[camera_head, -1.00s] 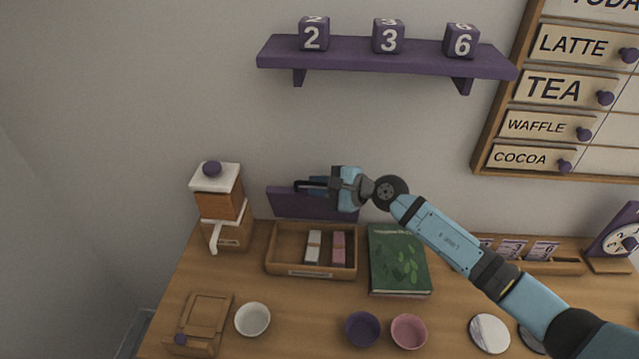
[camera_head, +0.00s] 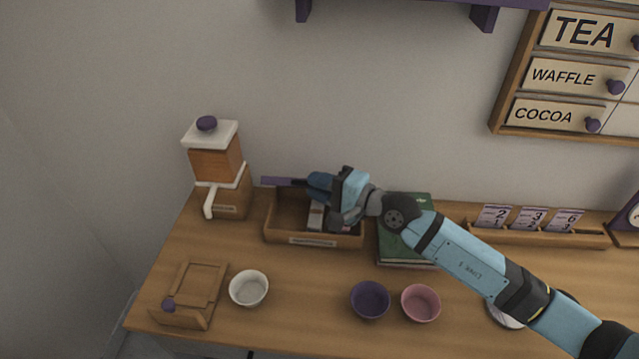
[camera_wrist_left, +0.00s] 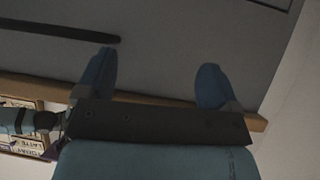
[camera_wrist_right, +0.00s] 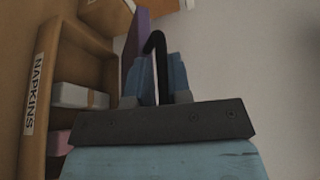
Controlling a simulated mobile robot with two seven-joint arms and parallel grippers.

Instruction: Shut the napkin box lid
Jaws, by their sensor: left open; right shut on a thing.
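The wooden napkin box (camera_head: 312,240) stands near the back of the counter, its front open to view, with a white packet (camera_head: 316,214) and a partly covered pink one inside. Its purple lid (camera_head: 284,181) is raised at the back and shows nearly edge-on as a thin strip; my right gripper hides part of it. My right gripper (camera_head: 318,186) is over the box's back. In the right wrist view its fingers (camera_wrist_right: 160,78) are shut on the lid's black handle (camera_wrist_right: 155,42). My left gripper (camera_wrist_left: 155,82) is open and empty in the left wrist view.
A grinder-like device (camera_head: 217,165) stands left of the box, and a green book (camera_head: 405,255) lies to the right. A white bowl (camera_head: 249,289), purple bowl (camera_head: 370,300) and pink bowl (camera_head: 421,303) stand in front. A small wooden box (camera_head: 190,295) is front left.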

